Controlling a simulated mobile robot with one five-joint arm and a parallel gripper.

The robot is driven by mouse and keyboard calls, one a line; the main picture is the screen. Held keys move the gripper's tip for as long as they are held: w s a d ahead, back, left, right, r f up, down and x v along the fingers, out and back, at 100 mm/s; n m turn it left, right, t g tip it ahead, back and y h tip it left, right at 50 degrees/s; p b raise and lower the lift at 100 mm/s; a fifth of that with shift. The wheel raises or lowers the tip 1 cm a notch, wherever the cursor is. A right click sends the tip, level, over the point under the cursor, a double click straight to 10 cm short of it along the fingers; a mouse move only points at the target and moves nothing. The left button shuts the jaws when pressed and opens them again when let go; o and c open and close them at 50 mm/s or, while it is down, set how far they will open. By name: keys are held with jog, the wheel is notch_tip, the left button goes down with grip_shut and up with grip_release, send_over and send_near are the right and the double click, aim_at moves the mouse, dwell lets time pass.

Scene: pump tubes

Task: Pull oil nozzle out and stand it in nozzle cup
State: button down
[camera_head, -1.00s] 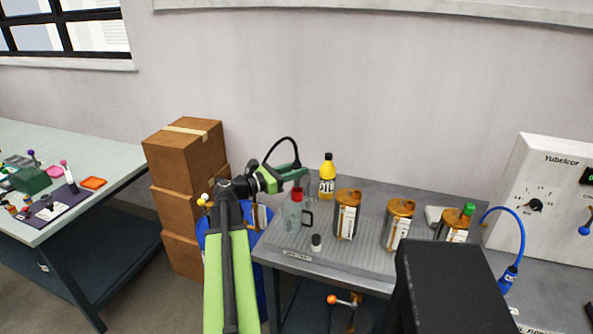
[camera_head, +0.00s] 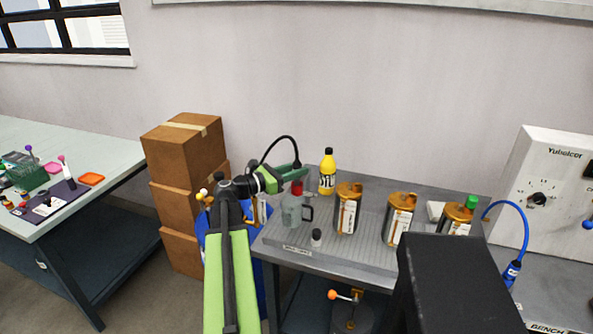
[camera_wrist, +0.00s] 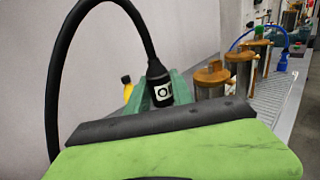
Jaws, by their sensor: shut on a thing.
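My gripper (camera_head: 294,174) is shut on the oil nozzle, above the left part of the grey bench. In the wrist view the nozzle's black body (camera_wrist: 160,86), with a white label partly reading "OI", stands between the green fingers. A black hose arcs from it to the left. In the head view a red part (camera_head: 297,187) shows just below the fingers, over the mouth of a see-through grey-green jug with a handle (camera_head: 291,211). I cannot tell whether the tip is inside the jug. A small dark-and-white cup-like piece (camera_head: 316,238) stands in front; I cannot tell whether it is the nozzle cup.
A yellow oil bottle (camera_head: 327,174) stands behind the jug. Orange-capped canisters (camera_head: 347,210) stand in a row to the right. A blue drum (camera_head: 212,238) and stacked boxes (camera_head: 186,150) are left of the bench. A white panel (camera_head: 560,170) stands at the right.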

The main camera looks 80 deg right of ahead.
jog(key=shift+f+b, duration=0.9)
jog(key=shift+f, duration=0.1)
jog(key=c, duration=1)
grip_release()
jog(key=shift+c, duration=0.2)
jog(key=v, duration=1.7)
jog(key=shift+a, duration=0.2)
jog(key=shift+w, duration=0.1)
